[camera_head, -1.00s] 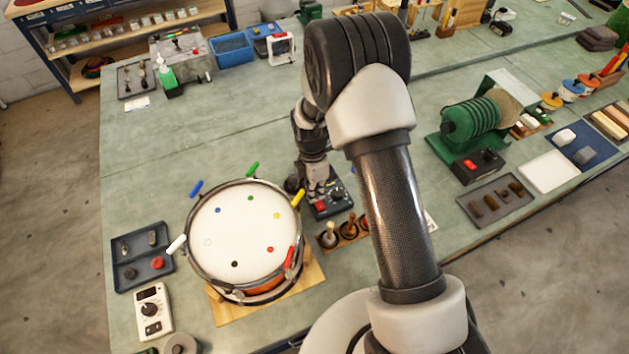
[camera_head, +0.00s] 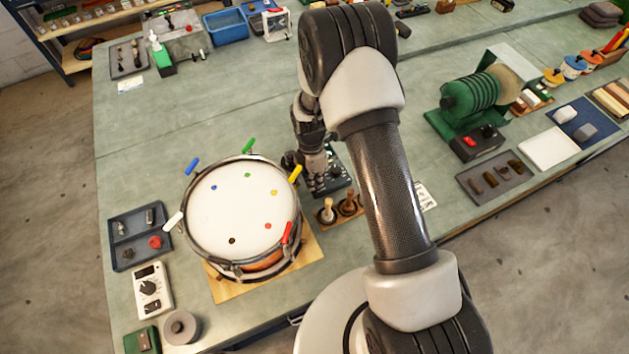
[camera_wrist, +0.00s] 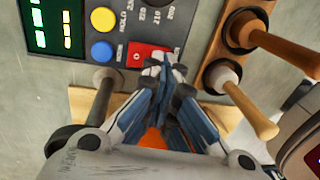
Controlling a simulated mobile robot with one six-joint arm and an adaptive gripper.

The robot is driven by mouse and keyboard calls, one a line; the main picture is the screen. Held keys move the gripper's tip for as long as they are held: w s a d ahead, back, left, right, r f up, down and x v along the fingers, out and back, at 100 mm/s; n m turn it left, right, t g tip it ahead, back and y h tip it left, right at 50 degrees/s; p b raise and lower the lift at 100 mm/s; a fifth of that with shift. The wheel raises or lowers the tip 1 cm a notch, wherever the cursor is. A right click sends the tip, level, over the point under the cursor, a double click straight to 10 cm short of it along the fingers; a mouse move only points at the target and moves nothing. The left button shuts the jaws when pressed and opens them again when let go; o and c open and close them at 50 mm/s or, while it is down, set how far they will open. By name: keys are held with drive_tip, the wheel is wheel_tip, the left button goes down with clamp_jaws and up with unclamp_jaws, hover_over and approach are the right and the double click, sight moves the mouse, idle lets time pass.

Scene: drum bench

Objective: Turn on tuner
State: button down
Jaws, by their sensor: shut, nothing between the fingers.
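A dark control box (camera_head: 333,177), which I take to be the tuner, lies right of the drum in the head view. In the wrist view its black panel (camera_wrist: 117,32) has a lit green display (camera_wrist: 55,25), a yellow button (camera_wrist: 103,18), a blue button (camera_wrist: 101,50) and a red switch (camera_wrist: 142,54) marked with a small "o". My gripper (camera_wrist: 166,62) is shut and empty, its fingertips over the red switch and hiding part of it. I cannot tell whether they touch. In the head view my gripper (camera_head: 317,190) covers the switch end.
The drum (camera_head: 240,215) with coloured pegs stands close left on a wooden board (camera_head: 227,287). A wooden rack with wooden-handled tools (camera_head: 327,211) is just beside the box; one handle (camera_wrist: 250,110) lies close right of my fingers. A white meter (camera_head: 152,288) stands further left.

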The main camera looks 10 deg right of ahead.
drive_tip(key=shift+f, duration=0.1)
drive_tip(key=shift+w+a+r, duration=0.2)
drive_tip(key=shift+w, duration=0.5)
drive_tip(key=shift+r, duration=0.1)
drive_tip(key=shift+a+r, duration=0.1)
drive_tip(key=shift+r, duration=0.25)
wheel_tip(320, 180, up, 13)
drive_tip(key=s+p, duration=0.1)
drive_tip(key=p, duration=0.2)
drive_tip(key=shift+s+d, duration=0.25)
drive_tip(key=shift+s, duration=0.1)
drive_tip(key=shift+r, duration=0.15)
